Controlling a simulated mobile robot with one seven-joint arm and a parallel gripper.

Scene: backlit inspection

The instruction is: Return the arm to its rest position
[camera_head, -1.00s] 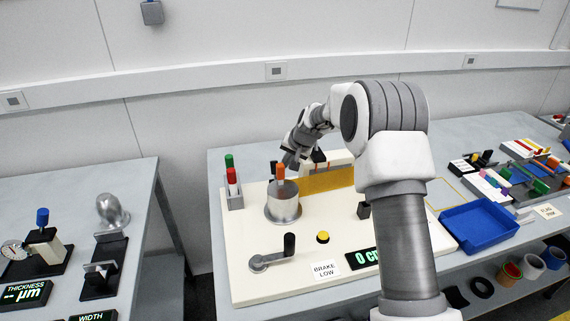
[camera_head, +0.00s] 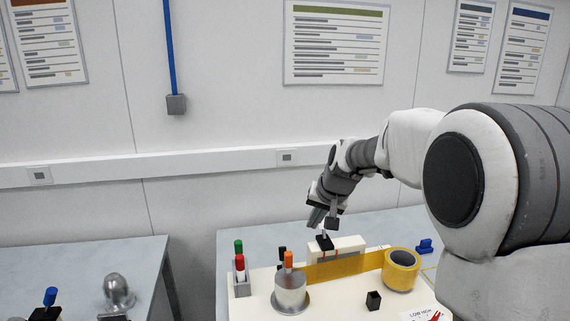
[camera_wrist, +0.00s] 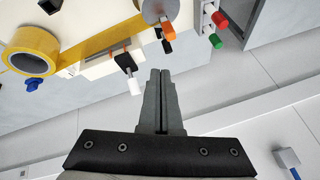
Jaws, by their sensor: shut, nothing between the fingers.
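My gripper (camera_head: 315,222) is shut with nothing between its fingers. In the head view it hangs above the back edge of the cream board (camera_head: 345,300), near a small black block (camera_head: 325,242) by the backlit strip's housing. In the wrist view its two fingers (camera_wrist: 160,74) lie together, pointing toward the board's back edge and apart from everything. My arm reaches in from the right side of the head view.
On the board are a metal cylinder (camera_head: 290,290) with an orange-topped marker (camera_head: 288,260), a yellow tape roll (camera_head: 402,270), and a holder with green and red markers (camera_head: 240,270). Another bench (camera_head: 110,260) is at left. Wall posters (camera_head: 337,42) hang above.

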